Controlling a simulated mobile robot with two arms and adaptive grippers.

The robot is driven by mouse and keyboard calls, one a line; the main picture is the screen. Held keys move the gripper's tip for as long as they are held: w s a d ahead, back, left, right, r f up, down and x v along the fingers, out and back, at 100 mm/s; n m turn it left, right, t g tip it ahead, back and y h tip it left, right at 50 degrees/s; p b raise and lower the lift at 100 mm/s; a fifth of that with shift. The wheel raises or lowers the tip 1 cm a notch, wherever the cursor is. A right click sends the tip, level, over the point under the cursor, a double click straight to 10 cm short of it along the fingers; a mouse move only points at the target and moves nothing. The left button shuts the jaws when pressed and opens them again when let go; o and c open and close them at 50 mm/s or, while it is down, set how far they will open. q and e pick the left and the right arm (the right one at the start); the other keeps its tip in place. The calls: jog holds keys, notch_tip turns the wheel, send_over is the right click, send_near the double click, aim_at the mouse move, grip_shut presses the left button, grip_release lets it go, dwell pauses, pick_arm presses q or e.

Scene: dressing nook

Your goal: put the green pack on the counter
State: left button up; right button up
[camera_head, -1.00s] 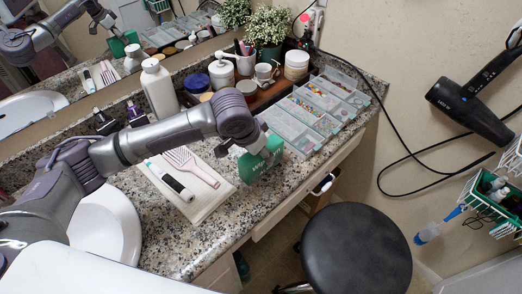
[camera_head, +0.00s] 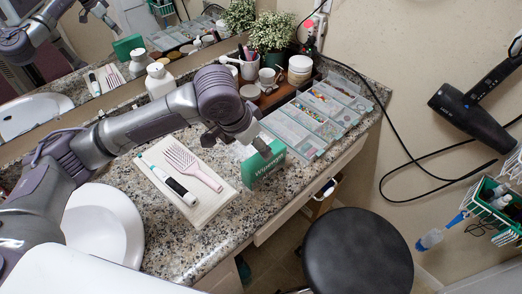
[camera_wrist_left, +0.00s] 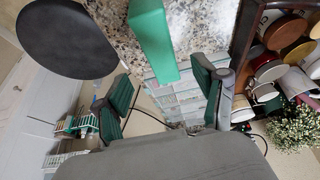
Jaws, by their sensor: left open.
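The green pack (camera_head: 264,165) stands upright on the speckled counter (camera_head: 222,228), near its front edge and left of the clear bead organizer. My left gripper (camera_head: 261,146) is just above and behind the pack in the head view. In the left wrist view the gripper (camera_wrist_left: 160,78) is open, with its two dark green pads apart. The pack (camera_wrist_left: 152,40) shows there beyond the fingertips, with nothing gripped. My right gripper is not in view.
Jars and a plant (camera_head: 271,32) stand behind. A black stool (camera_head: 357,250) is in front of the counter.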

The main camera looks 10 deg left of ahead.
pick_arm(q)
jog(key=v, duration=0.4)
dwell(0.5)
